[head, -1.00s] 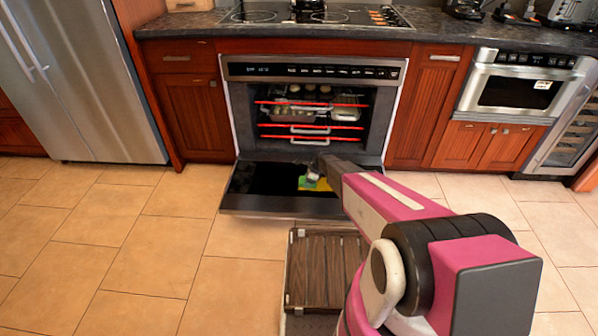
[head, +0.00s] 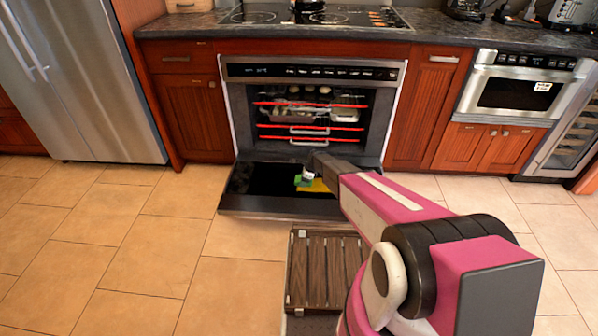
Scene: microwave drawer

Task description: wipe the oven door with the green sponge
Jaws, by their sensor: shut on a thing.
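The oven door (head: 262,204) is folded down, lying open and flat in front of the oven (head: 312,72). The green sponge (head: 301,181) is over the dark inner face of the door, right of its middle. My gripper (head: 308,174) is shut on the sponge, coming in from the right; its fingers are small and partly hidden by my arm. A yellow-orange patch (head: 318,186) shows on the door beside the sponge. I cannot tell whether the sponge touches the door.
Inside the oven are racks with red front edges (head: 308,127) and several dishes. A slatted wooden piece (head: 312,272) is in front of the door. A fridge (head: 85,75) stands at left. The tiled floor (head: 150,240) at left is clear.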

